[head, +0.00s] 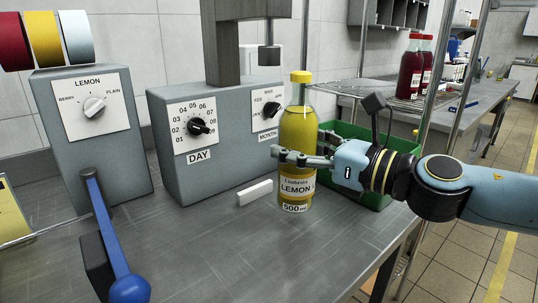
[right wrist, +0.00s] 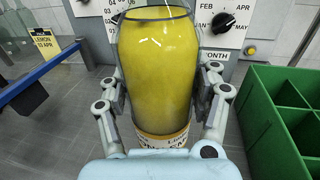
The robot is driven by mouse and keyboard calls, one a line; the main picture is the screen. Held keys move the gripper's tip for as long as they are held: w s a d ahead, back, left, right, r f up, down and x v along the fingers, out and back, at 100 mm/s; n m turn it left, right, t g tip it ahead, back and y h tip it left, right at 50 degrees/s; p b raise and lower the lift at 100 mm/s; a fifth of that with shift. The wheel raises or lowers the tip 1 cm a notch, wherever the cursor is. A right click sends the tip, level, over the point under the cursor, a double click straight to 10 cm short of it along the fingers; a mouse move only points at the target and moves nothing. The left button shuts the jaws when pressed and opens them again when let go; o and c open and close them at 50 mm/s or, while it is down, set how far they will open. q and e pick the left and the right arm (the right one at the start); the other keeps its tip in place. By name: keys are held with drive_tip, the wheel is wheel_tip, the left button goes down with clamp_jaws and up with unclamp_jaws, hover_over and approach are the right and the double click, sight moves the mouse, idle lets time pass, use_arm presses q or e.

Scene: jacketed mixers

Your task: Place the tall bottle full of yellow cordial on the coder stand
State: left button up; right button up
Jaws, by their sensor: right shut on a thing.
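The tall bottle of yellow cordial (head: 297,135) has a yellow cap and a label reading lemon and 500 ml. It is upright in front of the right end of the grey coder with DAY and MONTH dials (head: 180,165). My right gripper (head: 303,158) is shut around its middle from the right. The bottle fills the middle of the right wrist view (right wrist: 157,75), a finger on each side. I cannot tell whether its base touches the table. A grey press head (head: 269,56) hangs above and left of the bottle. My left gripper is out of view.
A green divided crate (head: 370,190) stands close behind my right gripper. A white bar (head: 255,193) lies left of the bottle. A flavour dial box (head: 92,140) with a blue lever (head: 105,225) stands left. The front table is clear.

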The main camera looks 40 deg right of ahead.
drive_tip(key=w+a+f+p, duration=0.1)
drive_tip(key=w+f+p, duration=0.2)
drive_tip(key=w, duration=0.3)
drive_tip(key=shift+a+f, duration=0.2)
drive_tip(key=shift+a, duration=0.15)
drive_tip(key=shift+f, duration=0.15)
drive_tip(key=o, duration=1.7)
drive_tip(key=shift+s, duration=0.1)
drive_tip(key=shift+o, duration=0.2)
